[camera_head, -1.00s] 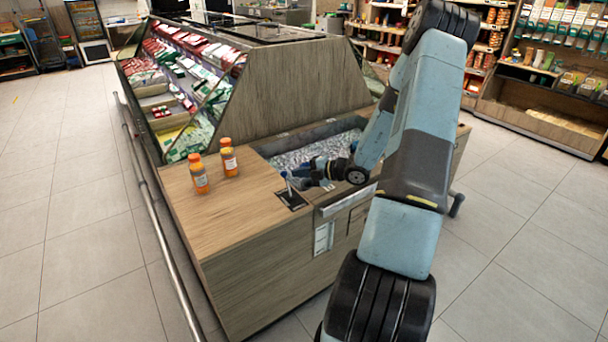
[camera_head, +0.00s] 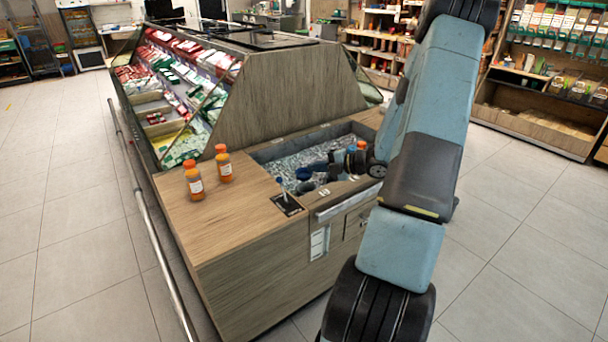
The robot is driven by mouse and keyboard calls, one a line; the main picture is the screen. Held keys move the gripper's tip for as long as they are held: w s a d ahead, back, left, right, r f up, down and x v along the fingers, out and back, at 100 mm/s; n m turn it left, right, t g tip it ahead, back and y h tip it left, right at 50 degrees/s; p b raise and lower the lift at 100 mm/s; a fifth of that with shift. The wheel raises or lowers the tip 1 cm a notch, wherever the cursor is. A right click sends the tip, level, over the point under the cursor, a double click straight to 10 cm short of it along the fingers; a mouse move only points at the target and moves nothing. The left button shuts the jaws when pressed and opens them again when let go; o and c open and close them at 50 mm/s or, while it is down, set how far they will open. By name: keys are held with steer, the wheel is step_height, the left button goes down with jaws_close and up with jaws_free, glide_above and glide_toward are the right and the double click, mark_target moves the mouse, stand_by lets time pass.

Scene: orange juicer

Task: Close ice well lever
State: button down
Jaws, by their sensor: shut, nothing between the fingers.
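The ice well (camera_head: 283,150) is an open, ice-filled recess in the wooden counter, behind its front edge. The small lever (camera_head: 284,195) stands up from a black plate (camera_head: 289,206) at the well's front left corner. It looks near upright; its exact angle is too small to tell. My gripper (camera_head: 300,186) is shut and empty, just right of the lever, over the well's front left part. It appears close to the lever, but I cannot tell whether they touch. My arm comes in from the right and hides the well's right end.
Two orange juice bottles (camera_head: 194,181) (camera_head: 223,163) with orange caps stand on the counter (camera_head: 225,215) left of the lever. A small orange thing (camera_head: 361,145) shows beside my wrist. A wooden panel (camera_head: 290,92) rises behind the well. A metal rail (camera_head: 150,225) runs along the left.

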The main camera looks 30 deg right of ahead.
steer(key=shift+s+d+r, duration=1.35)
steer(key=shift+d+r, duration=0.15)
steer(key=shift+d, duration=0.15)
